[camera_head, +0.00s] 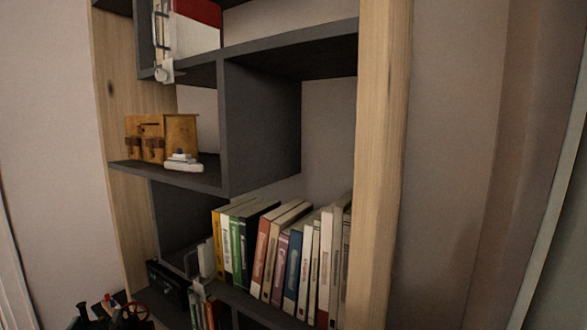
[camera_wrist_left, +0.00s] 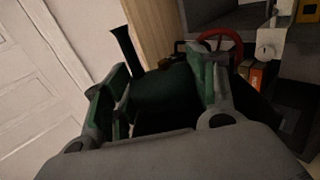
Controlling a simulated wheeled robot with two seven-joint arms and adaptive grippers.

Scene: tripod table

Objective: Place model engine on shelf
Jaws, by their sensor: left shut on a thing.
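The model engine (camera_head: 128,318), dark green and black with a red wheel, shows at the bottom left of the head view, cut off by the frame edge. It also shows in the left wrist view (camera_wrist_left: 160,85), with a dark funnel at left and a red wheel at right. My left gripper (camera_wrist_left: 163,93) is shut on the engine's body, one finger on each side. The dark grey shelf unit (camera_head: 260,120) with wooden posts stands beyond the engine, which is low and to its left. My right gripper is not in view.
Upright books (camera_head: 285,260) fill much of the lower shelf. A wooden organiser (camera_head: 160,138) and a small white boat (camera_head: 183,163) occupy the middle left shelf. A black box (camera_head: 170,290) sits low at left. The compartment right of the divider looks empty.

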